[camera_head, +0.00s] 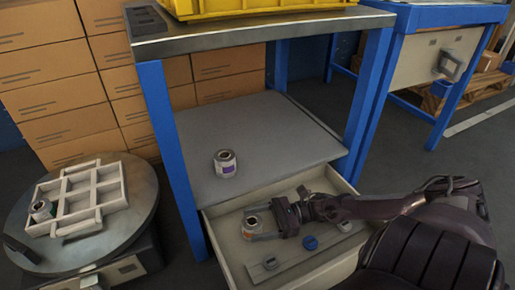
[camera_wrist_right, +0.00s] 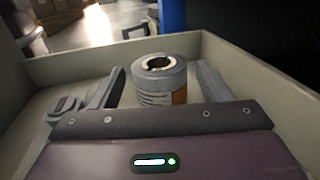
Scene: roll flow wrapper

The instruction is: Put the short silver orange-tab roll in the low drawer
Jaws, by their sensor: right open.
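The short silver roll (camera_head: 252,227) with an orange tab stands upright inside the open low drawer (camera_head: 226,238), near its left side. In the right wrist view the roll (camera_wrist_right: 160,78) stands between the two fingers, with a gap on each side. My right gripper (camera_head: 262,225) is open around it, low in the drawer. In the right wrist view the drawer's wall (camera_wrist_right: 262,82) rises behind and to the right. My left gripper is not in view.
A silver roll with a purple tab (camera_head: 225,164) stands on the grey shelf above the drawer. A white divided tray (camera_head: 84,199) with a green-marked roll (camera_head: 42,210) sits on the round table at left.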

